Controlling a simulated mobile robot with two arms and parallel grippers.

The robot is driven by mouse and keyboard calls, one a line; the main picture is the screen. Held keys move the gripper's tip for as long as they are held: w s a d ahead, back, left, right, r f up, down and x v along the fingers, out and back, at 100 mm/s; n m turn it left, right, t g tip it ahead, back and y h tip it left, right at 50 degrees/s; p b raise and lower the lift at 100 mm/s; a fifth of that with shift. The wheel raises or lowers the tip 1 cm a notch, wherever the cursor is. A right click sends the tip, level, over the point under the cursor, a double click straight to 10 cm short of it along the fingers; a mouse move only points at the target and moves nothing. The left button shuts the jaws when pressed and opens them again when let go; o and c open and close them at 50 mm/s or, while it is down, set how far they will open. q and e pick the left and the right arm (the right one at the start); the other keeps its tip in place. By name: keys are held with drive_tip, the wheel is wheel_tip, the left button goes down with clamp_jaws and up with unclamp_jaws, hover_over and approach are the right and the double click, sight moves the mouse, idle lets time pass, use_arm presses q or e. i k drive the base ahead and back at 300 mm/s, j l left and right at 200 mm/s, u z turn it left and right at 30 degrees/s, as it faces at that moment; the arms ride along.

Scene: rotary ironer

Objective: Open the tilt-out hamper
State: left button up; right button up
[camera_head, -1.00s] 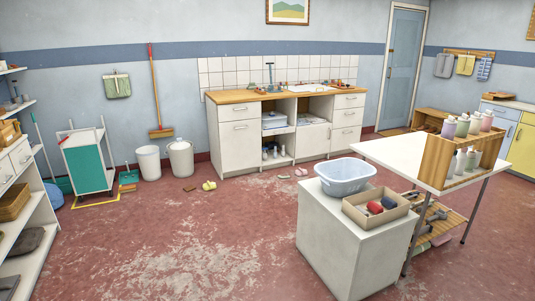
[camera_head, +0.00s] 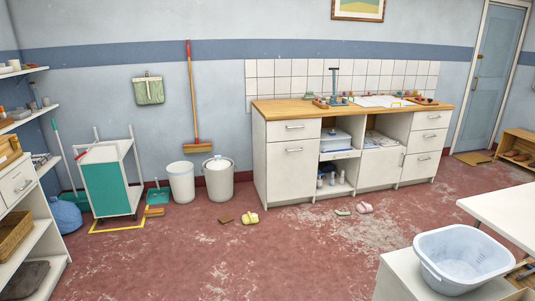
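A white base cabinet with a wooden worktop (camera_head: 285,107) stands against the back wall. At its left end, below a drawer (camera_head: 293,130), is a tall white front panel (camera_head: 292,178) with a horizontal handle (camera_head: 294,150) near its top. This panel looks like the tilt-out hamper and sits closed, flush with the cabinet. Neither of my grippers is in view.
A basin (camera_head: 463,262) on a white unit is at lower right. The middle floor is mostly clear.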

sight(292, 166)
drive_tip(key=i, duration=2.1)
